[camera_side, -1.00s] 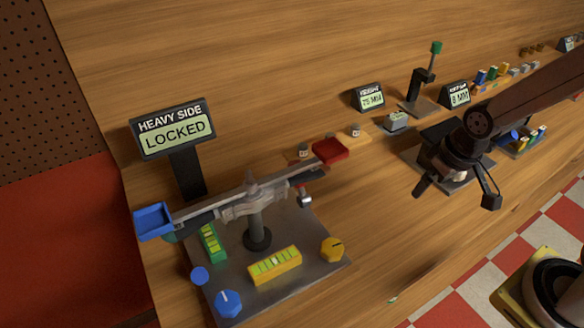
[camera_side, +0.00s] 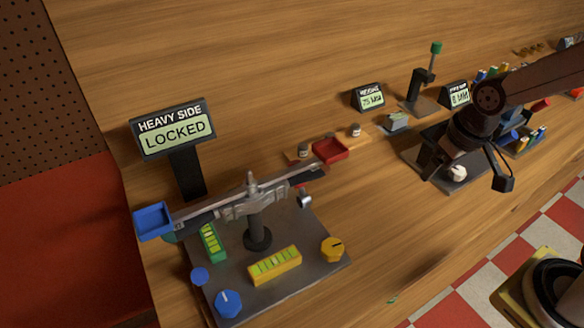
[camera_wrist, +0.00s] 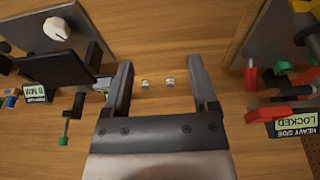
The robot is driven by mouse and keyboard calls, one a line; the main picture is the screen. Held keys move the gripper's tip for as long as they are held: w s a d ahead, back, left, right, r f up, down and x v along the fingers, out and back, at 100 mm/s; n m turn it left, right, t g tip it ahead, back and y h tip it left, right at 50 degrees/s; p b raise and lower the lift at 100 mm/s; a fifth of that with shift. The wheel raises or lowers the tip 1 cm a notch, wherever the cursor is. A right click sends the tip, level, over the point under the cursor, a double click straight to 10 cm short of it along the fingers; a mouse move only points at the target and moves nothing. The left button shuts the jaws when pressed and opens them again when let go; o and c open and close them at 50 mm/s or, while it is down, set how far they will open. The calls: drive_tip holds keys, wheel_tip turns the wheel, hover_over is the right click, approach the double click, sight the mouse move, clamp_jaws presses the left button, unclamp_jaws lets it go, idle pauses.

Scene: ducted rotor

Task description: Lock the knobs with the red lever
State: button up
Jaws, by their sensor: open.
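The balance stand carries a blue knob (camera_side: 228,303) and a yellow knob (camera_side: 333,249) on its grey base plate. Its display (camera_side: 176,134) reads "HEAVY SIDE LOCKED". A small red piece (camera_side: 300,186) shows under the right part of the beam; I cannot tell whether it is the red lever. My gripper (camera_side: 464,172) is open and empty, well to the right of the balance. A white knob (camera_wrist: 57,28) on another plate shows at the upper left there.
The balance has a blue pan (camera_side: 153,221) at left and a red pan (camera_side: 330,150) at right. Small weights (camera_side: 355,130) stand behind it. A gauge with a green top (camera_side: 436,48) and a small display (camera_side: 369,96) stand farther back.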

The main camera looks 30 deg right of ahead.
drive_tip(key=w+a+r+g, duration=0.1)
drive_tip(key=w+a+r, duration=0.2)
drive_tip(key=w, duration=0.2)
drive_tip(key=w+a+r+m+g, duration=0.1)
drive_tip(key=w+a+r, duration=0.1)
drive_tip(key=w, duration=0.3)
drive_tip(key=w+a+r+g, duration=0.2)
drive_tip(key=w+a+r, duration=0.1)
drive_tip(key=w, duration=0.2)
drive_tip(key=m+g, duration=0.1)
drive_tip(key=g, duration=0.2)
hover_over(293, 157)
drive_tip(key=w, duration=0.2)
wheel_tip(293, 157, down, 4)
wheel_tip(293, 157, down, 5)
drive_tip(key=shift+s+r, duration=0.1)
drive_tip(key=shift+s, duration=0.05)
drive_tip(key=shift+s+f, duration=0.1)
drive_tip(key=shift+f, duration=0.1)
drive_tip(key=shift+x, duration=3.75)
drive_tip(key=shift+r, duration=0.1)
clamp_jaws()
